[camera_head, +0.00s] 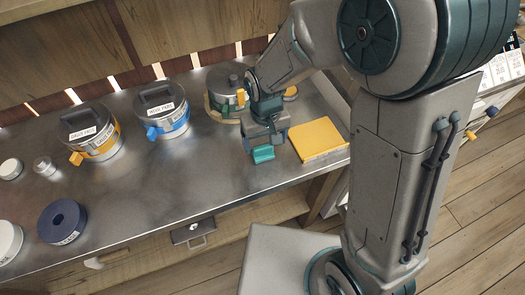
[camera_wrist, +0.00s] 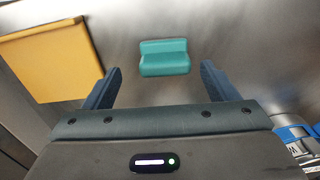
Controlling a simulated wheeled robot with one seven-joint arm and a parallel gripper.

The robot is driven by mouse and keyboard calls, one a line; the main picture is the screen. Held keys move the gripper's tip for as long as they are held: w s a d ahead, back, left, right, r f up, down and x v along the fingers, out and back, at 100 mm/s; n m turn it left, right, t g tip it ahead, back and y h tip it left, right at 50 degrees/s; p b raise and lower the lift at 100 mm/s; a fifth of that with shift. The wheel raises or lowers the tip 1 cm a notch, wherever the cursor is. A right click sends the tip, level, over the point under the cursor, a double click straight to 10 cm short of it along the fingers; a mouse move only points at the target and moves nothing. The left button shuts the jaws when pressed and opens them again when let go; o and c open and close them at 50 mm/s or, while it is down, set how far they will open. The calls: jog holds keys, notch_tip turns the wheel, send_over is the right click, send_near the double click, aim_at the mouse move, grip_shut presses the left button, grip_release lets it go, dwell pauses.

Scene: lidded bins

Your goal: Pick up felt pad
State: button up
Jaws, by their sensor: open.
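A small teal block (camera_head: 263,153) with a stepped or creased top lies on the steel worktop; it may be the felt pad, though I cannot read a label on it. In the wrist view the teal block (camera_wrist: 164,57) sits ahead of my gripper (camera_wrist: 160,85), centred between the two spread fingers and apart from both. In the head view my gripper (camera_head: 264,135) points down just behind and above the block. It is open and empty. A flat yellow-orange square slab (camera_head: 318,139) lies to the right of the block.
On the worktop (camera_head: 190,195), lidded bins with orange (camera_head: 93,133) and blue (camera_head: 163,112) latches stand left of my gripper. Another round lidded bin (camera_head: 225,85) stands close behind it. Steel in front of the block is clear.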

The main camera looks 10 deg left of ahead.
aim_at(263, 146)
jog(key=shift+s+a+f, duration=0.1)
jog(key=shift+a+f, duration=0.05)
jog(key=shift+f, duration=1)
jog(key=shift+a+f, duration=0.15)
jog(key=shift+f, duration=1)
jog(key=c, duration=1.1)
jog(key=shift+r, duration=0.1)
jog(key=shift+r, duration=0.5)
jog(key=r, duration=0.2)
jog(key=d+r, duration=0.1)
jog(key=shift+w+r, duration=0.35)
jog(key=w+d+r, duration=0.5)
jog(key=d+r, duration=0.1)
jog(key=d, duration=0.3)
jog(key=shift+d, duration=0.15)
jog(key=shift+s+r, duration=0.1)
